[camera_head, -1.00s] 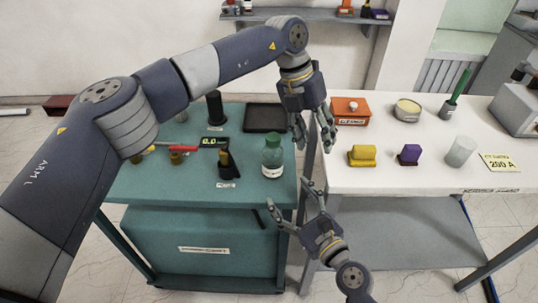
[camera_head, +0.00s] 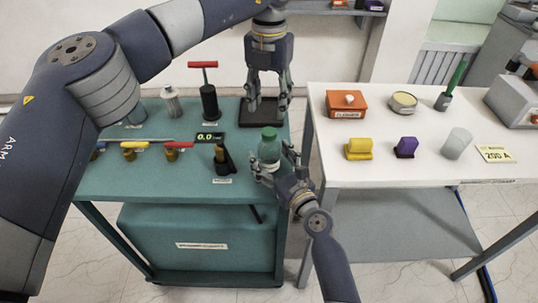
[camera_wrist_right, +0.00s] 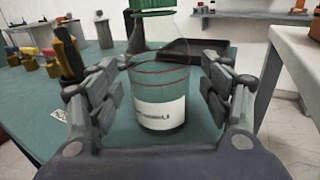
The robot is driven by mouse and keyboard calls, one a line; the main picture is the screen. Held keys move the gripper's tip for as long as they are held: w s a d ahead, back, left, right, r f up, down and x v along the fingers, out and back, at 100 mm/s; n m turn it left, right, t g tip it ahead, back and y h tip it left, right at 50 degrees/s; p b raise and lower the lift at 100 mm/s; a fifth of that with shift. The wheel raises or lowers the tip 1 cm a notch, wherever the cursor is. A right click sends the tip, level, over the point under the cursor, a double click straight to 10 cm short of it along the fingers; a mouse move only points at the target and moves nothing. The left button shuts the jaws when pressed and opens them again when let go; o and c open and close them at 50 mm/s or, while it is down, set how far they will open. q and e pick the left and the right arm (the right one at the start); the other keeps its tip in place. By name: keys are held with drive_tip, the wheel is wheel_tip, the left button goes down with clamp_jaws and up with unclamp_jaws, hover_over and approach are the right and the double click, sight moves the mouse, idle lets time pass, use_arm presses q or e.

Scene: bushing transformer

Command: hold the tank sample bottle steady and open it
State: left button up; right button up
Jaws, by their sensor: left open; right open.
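The tank sample bottle (camera_head: 269,148) stands upright near the right edge of the teal table, with a green cap (camera_head: 269,133) on top. In the right wrist view the clear bottle (camera_wrist_right: 160,80) shows red rings and a white label. My right gripper (camera_head: 275,165) is open, with its fingers on both sides of the bottle's body; in the right wrist view gaps show between the fingers and the glass. My left gripper (camera_head: 268,106) is open and empty, pointing down above and behind the bottle, apart from the cap.
A black tray (camera_head: 262,112) lies behind the bottle. A black pump with a red handle (camera_head: 208,98), a display (camera_head: 210,138) and a dark holder (camera_head: 222,160) stand to the left. A white table (camera_head: 400,120) with several items is to the right, across a gap.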

drive_tip(key=shift+w+a, duration=0.25)
drive_tip(key=shift+w, duration=0.2)
